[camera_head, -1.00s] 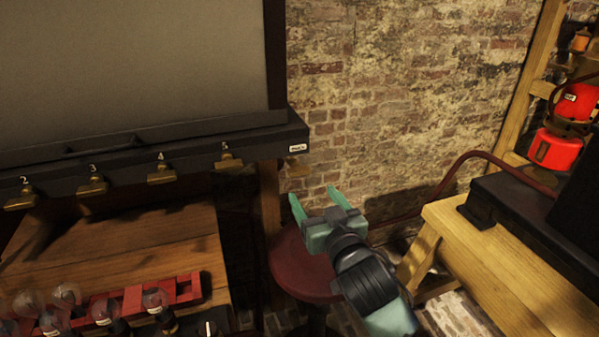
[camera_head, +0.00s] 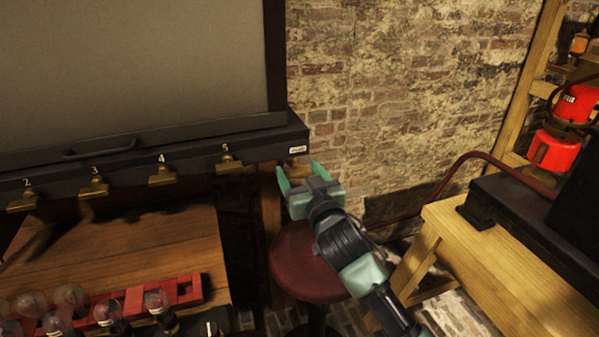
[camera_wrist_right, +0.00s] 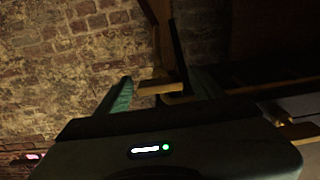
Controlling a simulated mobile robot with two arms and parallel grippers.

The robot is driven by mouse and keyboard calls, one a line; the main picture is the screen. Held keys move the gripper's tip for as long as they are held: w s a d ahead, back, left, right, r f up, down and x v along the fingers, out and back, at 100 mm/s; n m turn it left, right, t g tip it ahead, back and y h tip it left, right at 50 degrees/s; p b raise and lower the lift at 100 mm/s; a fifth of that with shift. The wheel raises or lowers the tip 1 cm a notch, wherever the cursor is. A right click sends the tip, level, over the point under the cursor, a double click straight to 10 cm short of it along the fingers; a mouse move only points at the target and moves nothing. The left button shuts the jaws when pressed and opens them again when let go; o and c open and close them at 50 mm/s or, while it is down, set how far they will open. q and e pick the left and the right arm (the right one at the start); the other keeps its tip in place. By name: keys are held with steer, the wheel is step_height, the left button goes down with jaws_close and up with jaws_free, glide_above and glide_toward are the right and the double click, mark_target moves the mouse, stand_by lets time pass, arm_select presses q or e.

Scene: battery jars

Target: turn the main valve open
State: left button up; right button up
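The main valve sits under a small white label at the right end of the dark unit (camera_head: 150,155); in the head view it is mostly hidden by my right gripper. In the right wrist view a brass lever, which looks like this valve (camera_wrist_right: 160,87), shows between the fingers. My right gripper (camera_head: 298,168) is open, with fingers pointing up toward the lever; it also shows in the right wrist view (camera_wrist_right: 160,79). I cannot tell whether either finger touches the lever. My left gripper is not in view.
Brass valves numbered 2 to 5, such as valve 5 (camera_head: 226,163), hang along the unit's front edge. A red round stool (camera_head: 300,265) stands below my right arm. A wooden bench (camera_head: 480,245) is at right. Bulbs and a red rack (camera_head: 185,290) are at lower left.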

steer(key=c, duration=1.2)
steer(key=shift+r+n+p, duration=0.1)
steer(key=shift+n+p, duration=1)
steer(key=shift+n, duration=0.3)
steer(key=shift+n+p, duration=1)
steer(key=shift+n, duration=1)
steer(key=o, duration=1.4)
steer(key=shift+s, duration=0.1)
